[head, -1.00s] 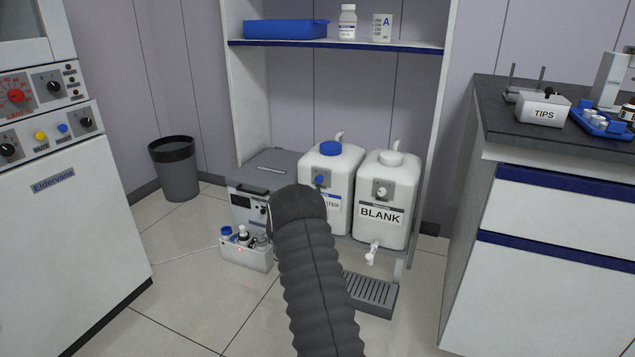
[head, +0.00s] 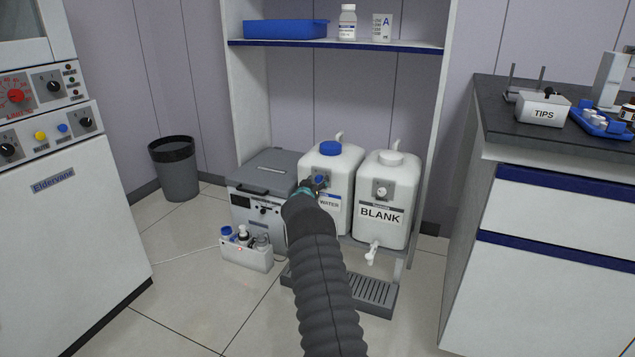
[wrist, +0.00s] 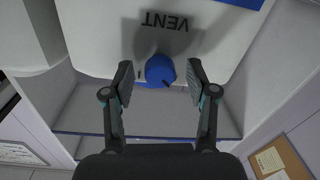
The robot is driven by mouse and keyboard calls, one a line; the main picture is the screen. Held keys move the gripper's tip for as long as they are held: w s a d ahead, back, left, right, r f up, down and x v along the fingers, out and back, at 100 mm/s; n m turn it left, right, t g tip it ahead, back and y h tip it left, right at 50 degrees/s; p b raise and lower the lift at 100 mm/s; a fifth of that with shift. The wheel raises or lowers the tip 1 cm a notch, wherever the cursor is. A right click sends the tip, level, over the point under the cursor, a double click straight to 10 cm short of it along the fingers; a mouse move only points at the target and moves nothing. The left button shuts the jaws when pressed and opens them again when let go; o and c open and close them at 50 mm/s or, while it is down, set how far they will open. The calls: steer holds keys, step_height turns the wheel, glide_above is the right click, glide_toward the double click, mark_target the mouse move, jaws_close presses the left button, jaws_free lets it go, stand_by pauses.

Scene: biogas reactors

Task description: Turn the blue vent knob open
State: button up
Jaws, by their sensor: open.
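The blue vent knob (wrist: 160,70) is round, with a dark pointer mark, on the white WATER container (head: 345,165), below an upside-down VENT label (wrist: 166,22) in the wrist view. My gripper (wrist: 159,82) is open, with one finger on each side of the knob and a visible gap to it on both sides. Neither finger appears to touch it. In the head view my gripper (head: 313,185) is at the front of the WATER container and partly covers the knob and the label.
The BLANK container (head: 400,180) with a grey knob and a tap stands close to the right. A grey box (head: 265,170) and a bottle carrier (head: 245,255) are to the left. A shelf (head: 340,44) is above. A counter (head: 550,150) stands at the right.

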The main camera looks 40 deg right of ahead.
jaws_close()
steer(key=shift+f+m+b, duration=0.1)
steer(key=shift+m+b, duration=0.2)
steer(key=shift+b, duration=0.2)
steer(key=m+b, duration=0.2)
steer(key=b, duration=0.1)
steer(key=shift+f+m, duration=0.1)
steer(key=shift+m, duration=0.3)
steer(key=m+b, duration=0.3)
steer(key=shift+m, duration=0.3)
steer(key=m, duration=0.5)
steer(key=shift+d+m+h, duration=0.1)
steer(key=shift+m+h, duration=0.2)
steer(key=m, duration=0.5)
steer(key=shift+s+m+g, duration=0.1)
steer(key=shift+m+g, duration=0.2)
steer(key=shift+m, duration=0.1)
